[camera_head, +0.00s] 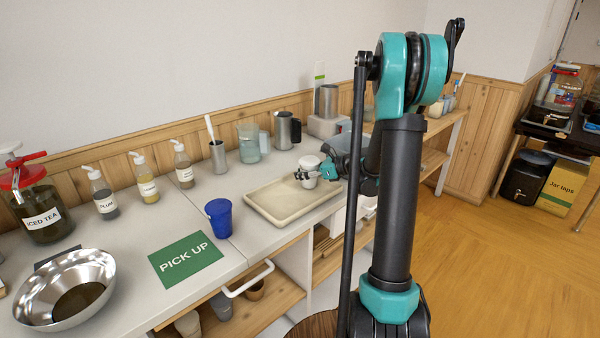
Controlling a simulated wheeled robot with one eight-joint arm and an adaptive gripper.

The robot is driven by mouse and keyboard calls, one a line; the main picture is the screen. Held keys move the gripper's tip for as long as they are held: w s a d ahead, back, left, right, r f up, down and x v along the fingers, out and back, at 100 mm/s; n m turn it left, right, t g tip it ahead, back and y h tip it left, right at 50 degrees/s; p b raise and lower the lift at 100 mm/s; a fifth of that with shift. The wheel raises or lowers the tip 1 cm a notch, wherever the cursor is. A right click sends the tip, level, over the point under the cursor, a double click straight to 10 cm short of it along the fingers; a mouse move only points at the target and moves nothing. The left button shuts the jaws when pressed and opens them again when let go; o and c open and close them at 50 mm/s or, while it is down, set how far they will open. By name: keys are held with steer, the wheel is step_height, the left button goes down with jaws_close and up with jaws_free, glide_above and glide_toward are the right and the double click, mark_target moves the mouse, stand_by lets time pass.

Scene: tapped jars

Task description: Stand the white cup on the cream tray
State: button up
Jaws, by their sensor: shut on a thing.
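The white cup (309,163) is upright at the back right part of the cream tray (268,208). My gripper (305,176) is shut on the white cup from the right, with its dark fingers against the cup's side. The cup is over the tray; I cannot tell whether its base touches the tray floor. The rest of the tray is empty.
A blue cup (219,218) stands left of the tray, near a green "PICK UP" mat (186,260). A steel bowl (66,288) is at the front left. Pump bottles (146,178), a glass jug (249,145) and a metal jug (287,130) line the back.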

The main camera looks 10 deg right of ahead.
steer(key=shift+f, duration=0.25)
stand_by(0.3)
steer(key=o, duration=1.4)
steer(key=shift+o, duration=0.2)
steer(key=shift+v, duration=4)
steer(key=v, duration=1.2)
